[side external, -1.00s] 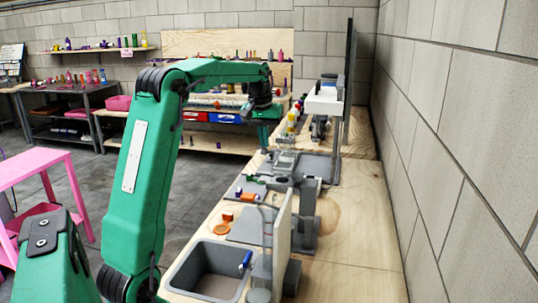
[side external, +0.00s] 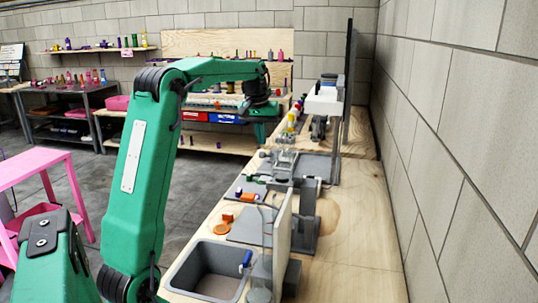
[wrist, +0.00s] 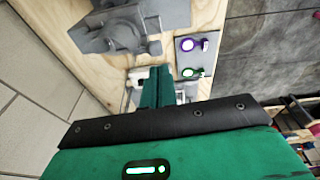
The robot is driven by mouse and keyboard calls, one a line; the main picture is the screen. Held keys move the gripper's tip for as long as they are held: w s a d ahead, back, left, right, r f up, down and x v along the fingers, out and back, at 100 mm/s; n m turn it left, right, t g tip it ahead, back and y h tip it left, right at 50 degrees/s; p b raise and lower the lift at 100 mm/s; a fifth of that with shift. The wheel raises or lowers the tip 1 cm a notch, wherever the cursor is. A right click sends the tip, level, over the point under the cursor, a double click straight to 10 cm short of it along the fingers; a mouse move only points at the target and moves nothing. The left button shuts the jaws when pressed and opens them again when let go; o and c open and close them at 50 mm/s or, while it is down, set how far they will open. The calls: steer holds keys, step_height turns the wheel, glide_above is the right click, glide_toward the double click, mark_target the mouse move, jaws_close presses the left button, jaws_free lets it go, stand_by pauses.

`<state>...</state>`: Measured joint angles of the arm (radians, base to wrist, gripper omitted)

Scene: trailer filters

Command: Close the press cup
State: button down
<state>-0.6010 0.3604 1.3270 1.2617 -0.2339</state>
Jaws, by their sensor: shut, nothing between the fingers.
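My gripper (wrist: 158,84) shows in the wrist view as two green fingers pressed together, with nothing between them. A clear cup-like vessel (side external: 284,158) stands on a grey fixture (side external: 296,176) in the middle of the bench, apart from my gripper. It may be the press cup; its lid state is too small to tell. In the wrist view, small pale and grey parts (wrist: 137,76) lie beside and partly behind the fingers.
A grey sink (side external: 207,268) is set into the near bench, with a blue-handled item (side external: 246,262) at its edge. An upright pale panel (side external: 283,222) stands nearby. A grey block wall (side external: 460,150) runs along the right. Bare wood (side external: 350,225) is clear beside it.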

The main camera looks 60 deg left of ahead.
step_height(320, 180, up, 12)
steer(key=s, duration=0.1)
steer(key=shift+s+d, duration=0.15)
steer(key=shift+d, duration=0.05)
stand_by(0.3)
steer(key=s+d+f+m+t, duration=0.1)
steer(key=s+d+m, duration=0.15)
steer(key=d, duration=0.65)
steer(key=s+d+f+m+t, duration=0.15)
steer(key=s+d, duration=0.25)
steer(key=d, duration=0.5)
steer(key=s+d+f+m+t+h, duration=0.1)
steer(key=s+d+f+m, duration=0.4)
steer(key=s+d+f, duration=0.6)
step_height(320, 180, down, 3)
steer(key=shift+s+d+r+m, duration=0.2)
steer(key=shift+s+m, duration=0.1)
steer(key=shift+s, duration=0.8)
